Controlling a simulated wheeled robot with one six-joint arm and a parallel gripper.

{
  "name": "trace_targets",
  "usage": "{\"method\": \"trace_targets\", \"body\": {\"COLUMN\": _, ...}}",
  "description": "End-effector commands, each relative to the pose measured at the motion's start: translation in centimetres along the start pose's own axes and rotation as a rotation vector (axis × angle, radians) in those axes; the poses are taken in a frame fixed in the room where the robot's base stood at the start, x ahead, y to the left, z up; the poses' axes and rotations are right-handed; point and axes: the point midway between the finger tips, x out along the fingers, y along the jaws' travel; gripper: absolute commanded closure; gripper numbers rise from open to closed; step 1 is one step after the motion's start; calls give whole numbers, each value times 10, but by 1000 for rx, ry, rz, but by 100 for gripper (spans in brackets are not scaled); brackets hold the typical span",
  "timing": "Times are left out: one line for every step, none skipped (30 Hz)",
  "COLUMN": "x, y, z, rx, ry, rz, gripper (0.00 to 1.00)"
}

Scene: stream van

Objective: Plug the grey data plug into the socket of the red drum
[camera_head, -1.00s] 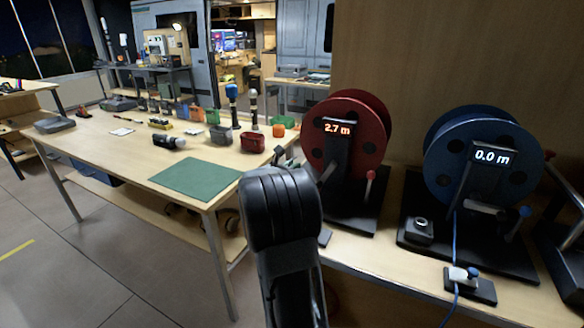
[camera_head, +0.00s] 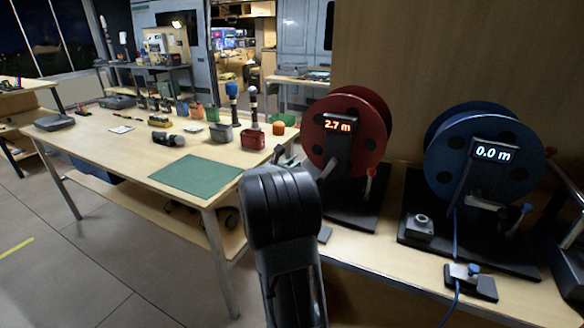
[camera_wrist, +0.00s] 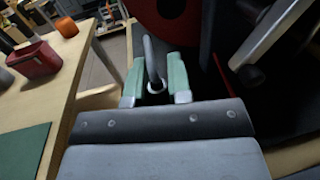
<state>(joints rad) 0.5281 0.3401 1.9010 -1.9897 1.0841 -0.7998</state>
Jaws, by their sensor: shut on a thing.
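The red drum (camera_head: 372,110) stands upright on a black base (camera_head: 355,212) on the right-hand bench, and its readout (camera_head: 338,125) shows 2.7 m. In the wrist view the lower part of the red drum (camera_wrist: 172,22) shows just beyond my fingers. My gripper (camera_wrist: 156,76) has green finger pads shut on a slim grey piece, apparently the grey data plug (camera_wrist: 152,62), with a ring-shaped near end. In the head view my arm covers most of the gripper, which is at the drum's left. I cannot make out the red drum's socket or any contact with it.
A blue drum (camera_head: 486,125) reading 0.0 m stands to the right, with a small box (camera_head: 419,226) on its base. A table (camera_head: 115,170) at left holds a green mat (camera_head: 197,174), a red bin (camera_head: 253,140) and several tools. A metal bar (camera_wrist: 272,32) is close at right.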

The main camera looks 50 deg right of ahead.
Motion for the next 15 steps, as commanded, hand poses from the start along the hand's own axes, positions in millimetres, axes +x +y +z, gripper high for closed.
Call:
{"method": "trace_targets", "body": {"x": 0, "y": 0, "z": -2, "rx": 0, "ry": 0, "rz": 0, "gripper": 100}}
{"method": "trace_targets", "body": {"x": 0, "y": 0, "z": -3, "rx": 0, "ry": 0, "rz": 0, "gripper": 100}}
{"method": "trace_targets", "body": {"x": 0, "y": 0, "z": -4, "rx": 0, "ry": 0, "rz": 0, "gripper": 100}}
{"method": "trace_targets", "body": {"x": 0, "y": 0, "z": -4, "rx": 0, "ry": 0, "rz": 0, "gripper": 100}}
{"method": "trace_targets", "body": {"x": 0, "y": 0, "z": -5, "rx": 0, "ry": 0, "rz": 0, "gripper": 100}}
{"method": "trace_targets", "body": {"x": 0, "y": 0, "z": -6, "rx": 0, "ry": 0, "rz": 0, "gripper": 100}}
{"method": "trace_targets", "body": {"x": 0, "y": 0, "z": -7, "rx": 0, "ry": 0, "rz": 0, "gripper": 100}}
{"method": "trace_targets", "body": {"x": 0, "y": 0, "z": -7, "rx": 0, "ry": 0, "rz": 0, "gripper": 100}}
{"method": "trace_targets", "body": {"x": 0, "y": 0, "z": -8, "rx": 0, "ry": 0, "rz": 0, "gripper": 100}}
{"method": "trace_targets", "body": {"x": 0, "y": 0, "z": -9, "rx": 0, "ry": 0, "rz": 0, "gripper": 100}}
{"method": "trace_targets", "body": {"x": 0, "y": 0, "z": -10, "rx": 0, "ry": 0, "rz": 0, "gripper": 100}}
{"method": "trace_targets", "body": {"x": 0, "y": 0, "z": -10, "rx": 0, "ry": 0, "rz": 0, "gripper": 100}}
{"method": "trace_targets", "body": {"x": 0, "y": 0, "z": -11, "rx": 0, "ry": 0, "rz": 0, "gripper": 100}}
{"method": "trace_targets", "body": {"x": 0, "y": 0, "z": -12, "rx": 0, "ry": 0, "rz": 0, "gripper": 100}}
{"method": "trace_targets", "body": {"x": 0, "y": 0, "z": -13, "rx": 0, "ry": 0, "rz": 0, "gripper": 100}}
